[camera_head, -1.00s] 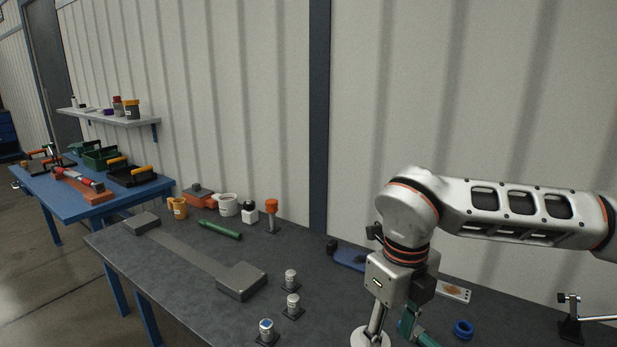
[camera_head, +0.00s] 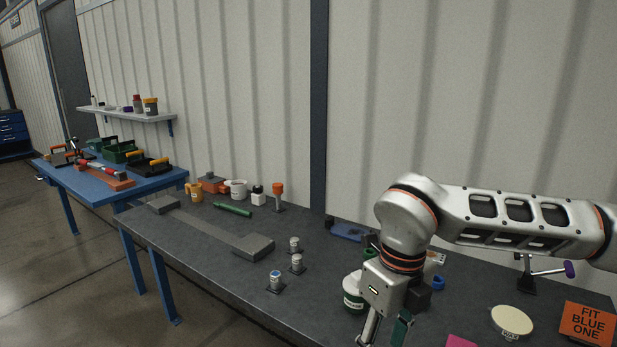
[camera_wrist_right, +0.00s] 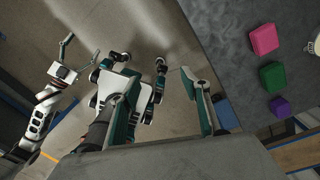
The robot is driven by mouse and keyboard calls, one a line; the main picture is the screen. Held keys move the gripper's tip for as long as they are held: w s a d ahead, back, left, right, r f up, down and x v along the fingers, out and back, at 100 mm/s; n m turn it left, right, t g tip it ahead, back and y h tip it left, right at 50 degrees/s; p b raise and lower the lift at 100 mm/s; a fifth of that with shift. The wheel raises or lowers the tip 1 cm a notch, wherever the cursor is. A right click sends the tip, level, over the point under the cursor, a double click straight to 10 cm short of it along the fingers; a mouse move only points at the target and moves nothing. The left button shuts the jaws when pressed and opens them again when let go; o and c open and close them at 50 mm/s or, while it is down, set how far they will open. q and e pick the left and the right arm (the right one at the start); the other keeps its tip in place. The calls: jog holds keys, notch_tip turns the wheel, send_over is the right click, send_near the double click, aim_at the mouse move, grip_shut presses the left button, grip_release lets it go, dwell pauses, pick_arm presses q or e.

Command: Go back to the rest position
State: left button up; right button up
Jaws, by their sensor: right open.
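My right arm reaches in from the right of the head view, its wrist over the dark workbench (camera_head: 330,280). My right gripper (camera_wrist_right: 160,85) is open and empty in the right wrist view, above the floor beside the bench; in the head view its fingers are partly cut off by the bottom edge. My left gripper (camera_wrist_right: 78,58) shows at the left of the wrist view, fingers spread, over the floor.
An orange sign (camera_head: 588,325) reads "FIT BLUE ONE", beside a pale round disc (camera_head: 511,320). A grey block (camera_head: 253,247) and a green tube (camera_head: 232,209) lie farther left. A blue table (camera_head: 95,180) stands beyond.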

jog(key=s+a+f+n+g+y, duration=0.1)
jog(key=s+a+g+y, duration=0.25)
jog(key=s+a, duration=0.35)
jog(key=s+a+f+n+g+y, duration=0.15)
jog(key=s+a+y, duration=0.3)
jog(key=a, duration=0.55)
jog(key=s+a+r+m+g+y, duration=0.1)
jog(key=a+r+m+y, duration=0.5)
jog(key=r+y, duration=0.45)
jog(key=w+d+m+t+y, duration=0.35)
jog(key=w+m+t, duration=0.65)
jog(key=m+t, duration=0.35)
jog(key=w+d+f+m+t+h+p, duration=0.1)
jog(key=w+d+f+m+t+h, duration=0.5)
jog(key=d+f+m+t+h, duration=0.45)
jog(key=s+d+f+m+g+h, duration=0.1)
jog(key=d+f+m+h, duration=0.25)
jog(key=f, duration=0.45)
jog(key=s+d+f+m+g+h, duration=0.1)
jog(key=s+d+f+m+h, duration=0.2)
jog(key=f, duration=0.5)
jog(key=s+d+f+m+g+h, duration=0.1)
jog(key=s+d+f+m+g, duration=0.1)
jog(key=s+d+f, duration=0.3)
jog(key=s+d+f+m+g+h, duration=0.2)
jog(key=s+d+f, duration=0.3)
jog(key=f, duration=0.6)
jog(key=shift+s+d+g, duration=0.15)
jog(key=shift+s+g, duration=0.45)
jog(key=shift+s, duration=0.4)
